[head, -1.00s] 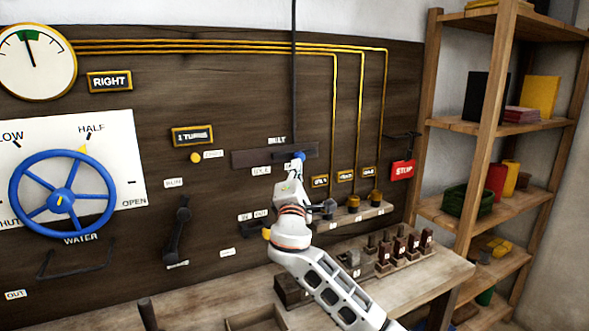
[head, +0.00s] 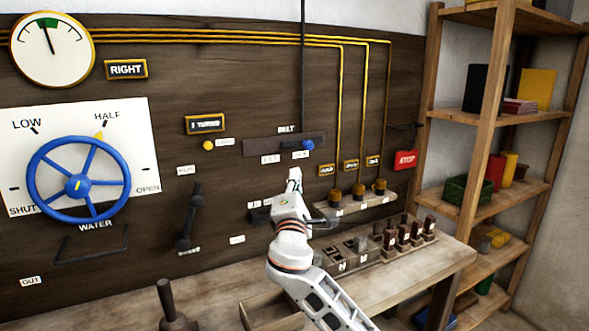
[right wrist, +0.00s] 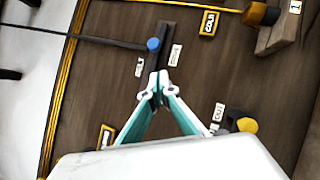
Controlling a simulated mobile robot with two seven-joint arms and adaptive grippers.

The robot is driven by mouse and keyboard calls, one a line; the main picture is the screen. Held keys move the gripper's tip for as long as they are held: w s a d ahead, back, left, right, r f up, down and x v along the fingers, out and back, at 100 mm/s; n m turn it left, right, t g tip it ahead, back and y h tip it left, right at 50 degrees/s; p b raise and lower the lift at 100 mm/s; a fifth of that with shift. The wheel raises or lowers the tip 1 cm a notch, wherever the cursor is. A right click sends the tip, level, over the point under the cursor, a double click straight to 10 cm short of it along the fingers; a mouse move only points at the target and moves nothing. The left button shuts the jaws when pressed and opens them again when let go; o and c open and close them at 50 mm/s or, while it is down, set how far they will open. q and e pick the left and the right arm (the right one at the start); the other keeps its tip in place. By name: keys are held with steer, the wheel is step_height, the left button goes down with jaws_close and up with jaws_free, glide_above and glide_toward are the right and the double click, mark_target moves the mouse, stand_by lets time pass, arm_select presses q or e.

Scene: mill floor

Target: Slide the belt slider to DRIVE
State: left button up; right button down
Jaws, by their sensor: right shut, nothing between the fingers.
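The belt slider is a dark horizontal track (head: 262,147) under the BELT label on the panel. Its blue knob (head: 308,144) sits toward the track's right end, above the right-hand label (head: 302,155), which reads DRIVE in the right wrist view (right wrist: 175,56). The other label (head: 270,159) is under the track further left. The blue knob also shows in the right wrist view (right wrist: 153,44), beyond the fingertips. My right gripper (head: 294,175) is shut and empty, below the knob and apart from it. My left gripper is not in view.
A blue water wheel (head: 78,184) and a dark lever (head: 188,215) are on the panel to the left. Valve knobs (head: 359,189) on a small shelf and a rack of dark blocks (head: 405,240) are right of my arm. A red STOP tag (head: 405,160) hangs further right.

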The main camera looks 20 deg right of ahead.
steer(key=shift+v, duration=2.15)
steer(key=shift+a, duration=0.1)
